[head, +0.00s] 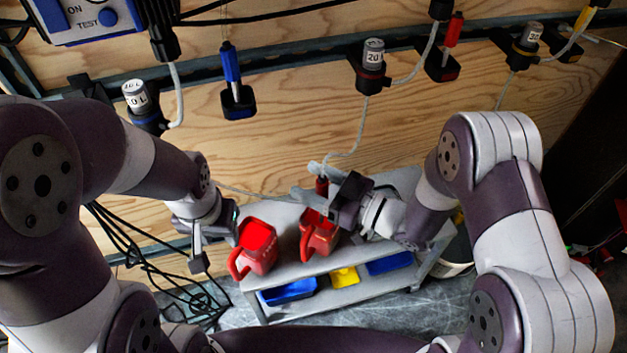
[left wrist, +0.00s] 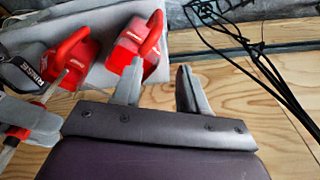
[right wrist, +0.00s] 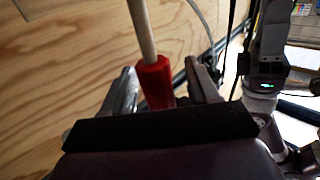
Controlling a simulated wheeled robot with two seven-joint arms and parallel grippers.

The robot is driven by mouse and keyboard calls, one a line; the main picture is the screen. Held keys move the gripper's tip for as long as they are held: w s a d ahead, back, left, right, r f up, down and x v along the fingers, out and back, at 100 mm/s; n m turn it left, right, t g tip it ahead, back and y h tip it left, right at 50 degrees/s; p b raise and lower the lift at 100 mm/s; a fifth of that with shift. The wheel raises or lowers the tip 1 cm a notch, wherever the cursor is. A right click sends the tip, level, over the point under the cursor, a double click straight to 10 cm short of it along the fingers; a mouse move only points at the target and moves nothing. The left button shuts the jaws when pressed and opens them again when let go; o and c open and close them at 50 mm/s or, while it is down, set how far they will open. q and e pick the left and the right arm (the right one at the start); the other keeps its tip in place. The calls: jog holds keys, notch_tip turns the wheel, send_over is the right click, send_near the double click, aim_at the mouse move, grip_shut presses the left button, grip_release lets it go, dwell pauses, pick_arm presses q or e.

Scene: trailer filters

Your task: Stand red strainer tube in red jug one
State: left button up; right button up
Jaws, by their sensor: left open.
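Two red jugs stand side by side on a grey cart: the left jug (head: 257,248) and the right jug (head: 318,240). They also show in the left wrist view, the left jug (left wrist: 128,52) and the right jug (left wrist: 70,58). I cannot read which is jug one. My right gripper (head: 314,181) is shut on the red strainer tube (right wrist: 155,82), held by its red part above and behind the right jug. A pale rod runs from the red part. My left gripper (left wrist: 158,78) is open and empty, close beside the left jug.
Blue (head: 289,291) and yellow (head: 344,276) bins sit on the cart's lower shelf. A wooden wall behind carries holders, including a blue tube (head: 230,65) and another red tube (head: 453,32). Loose black cables (head: 150,265) hang left of the cart.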

jog(key=shift+d, duration=0.1)
jog(key=shift+s+d, duration=0.15)
jog(key=shift+d, duration=0.2)
jog(key=p+v, duration=0.3)
jog(key=v, duration=0.9)
jog(key=shift+a, duration=0.1)
